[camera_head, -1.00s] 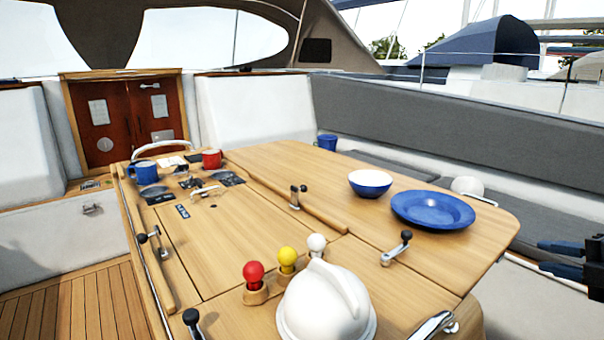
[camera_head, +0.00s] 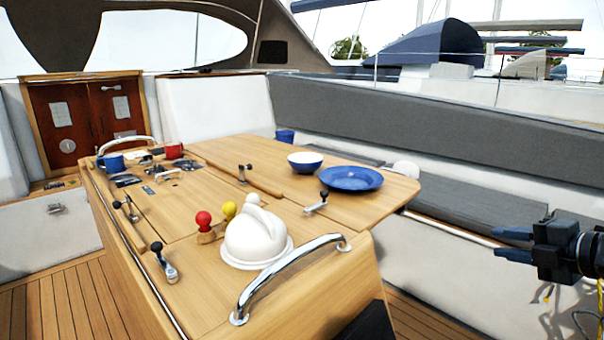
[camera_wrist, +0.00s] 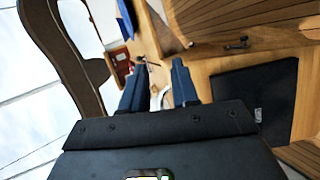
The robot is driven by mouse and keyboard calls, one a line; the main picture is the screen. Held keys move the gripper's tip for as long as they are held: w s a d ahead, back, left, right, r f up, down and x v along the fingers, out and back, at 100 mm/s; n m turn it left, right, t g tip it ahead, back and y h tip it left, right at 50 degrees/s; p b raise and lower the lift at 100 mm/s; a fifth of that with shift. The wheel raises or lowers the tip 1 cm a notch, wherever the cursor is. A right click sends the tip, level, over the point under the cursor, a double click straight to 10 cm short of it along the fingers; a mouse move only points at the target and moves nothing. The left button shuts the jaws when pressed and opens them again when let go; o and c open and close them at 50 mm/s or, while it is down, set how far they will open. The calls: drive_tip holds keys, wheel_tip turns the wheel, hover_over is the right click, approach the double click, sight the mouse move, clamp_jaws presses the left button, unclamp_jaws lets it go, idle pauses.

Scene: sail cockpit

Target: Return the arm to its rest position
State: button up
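My gripper (camera_head: 514,245) is at the right edge of the head view, right of the table and in front of the grey bench. Its two dark blue fingers point left, toward the table side, with a gap between them. In the wrist view my gripper (camera_wrist: 158,78) also shows its fingers apart, with nothing held between them. Most of my arm is outside the head view. The wooden cockpit table (camera_head: 215,225) stands to the left, apart from my gripper.
A chrome rail (camera_head: 285,270) edges the near end. The bench (camera_head: 480,200) runs along the right.

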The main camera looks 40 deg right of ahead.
drive_tip(key=w+a+f+m+g, duration=0.1)
drive_tip(key=w+a+f+m, duration=0.1)
drive_tip(key=a+f+m, duration=0.55)
drive_tip(key=w+a+f+m, duration=0.25)
drive_tip(key=a+f, duration=0.55)
drive_tip(key=a, duration=0.6)
drive_tip(key=s+a+r+m+t+y, duration=0.1)
drive_tip(key=s+a+r+m, duration=0.1)
drive_tip(key=s+a, duration=0.6)
drive_tip(key=s+a+r+m+t+y, duration=0.1)
drive_tip(key=s+a+r+m+y, duration=0.1)
drive_tip(key=s+a, duration=0.7)
drive_tip(key=shift+s+a+r+m+t, duration=0.2)
drive_tip(key=shift+a+r+m+t, duration=0.25)
drive_tip(key=shift+r, duration=0.3)
